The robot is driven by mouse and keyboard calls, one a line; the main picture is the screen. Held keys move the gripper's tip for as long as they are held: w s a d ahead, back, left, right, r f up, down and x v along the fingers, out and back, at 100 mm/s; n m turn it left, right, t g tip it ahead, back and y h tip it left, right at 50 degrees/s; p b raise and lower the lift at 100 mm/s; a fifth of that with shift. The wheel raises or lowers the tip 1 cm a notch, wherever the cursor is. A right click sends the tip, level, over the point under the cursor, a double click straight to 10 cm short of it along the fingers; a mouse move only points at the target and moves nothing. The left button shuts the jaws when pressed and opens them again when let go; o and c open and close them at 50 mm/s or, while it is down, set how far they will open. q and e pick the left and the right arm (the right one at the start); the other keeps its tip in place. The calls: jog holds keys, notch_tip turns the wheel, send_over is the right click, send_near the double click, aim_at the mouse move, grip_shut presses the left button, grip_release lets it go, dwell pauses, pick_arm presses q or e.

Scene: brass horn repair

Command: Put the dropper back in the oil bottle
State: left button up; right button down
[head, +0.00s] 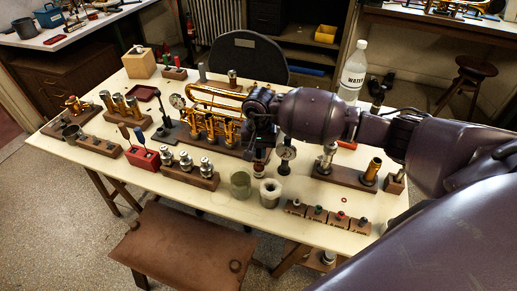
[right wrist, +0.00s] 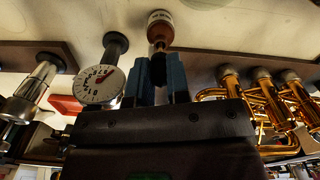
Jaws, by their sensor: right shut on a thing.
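My right gripper (head: 261,153) points down over the middle of the bench. In the right wrist view its two blue fingers (right wrist: 159,80) are shut on the dark top of the dropper (right wrist: 158,66). The small amber oil bottle (right wrist: 161,24) with a pale label is straight beyond the fingertips, its narrow neck in line with the dropper. In the head view the oil bottle (head: 259,169) stands right below the gripper. The dropper's lower part is hidden, and I cannot tell how deep it sits in the neck. My left gripper is not in view.
A dial gauge (head: 286,154) on a stand is close to the right of the gripper. The brass horn (head: 215,100) lies close to the left. A glass jar (head: 240,184) and a pale cup (head: 270,193) stand in front.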

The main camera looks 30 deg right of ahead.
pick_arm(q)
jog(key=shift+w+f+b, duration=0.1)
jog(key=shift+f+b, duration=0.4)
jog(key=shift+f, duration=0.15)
pick_arm(e)
jog(key=shift+f, duration=0.8)
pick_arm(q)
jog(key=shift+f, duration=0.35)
pick_arm(e)
jog(key=shift+f, duration=0.4)
jog(key=c, duration=1.2)
grip_release()
jog(key=shift+o, duration=0.9)
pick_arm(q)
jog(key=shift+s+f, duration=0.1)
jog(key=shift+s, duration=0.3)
pick_arm(e)
notch_tip(320, 180, up, 4)
jog(key=shift+r, duration=0.15)
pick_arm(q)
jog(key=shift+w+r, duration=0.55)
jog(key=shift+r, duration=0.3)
pick_arm(e)
notch_tip(320, 180, up, 7)
jog(key=shift+f, duration=0.2)
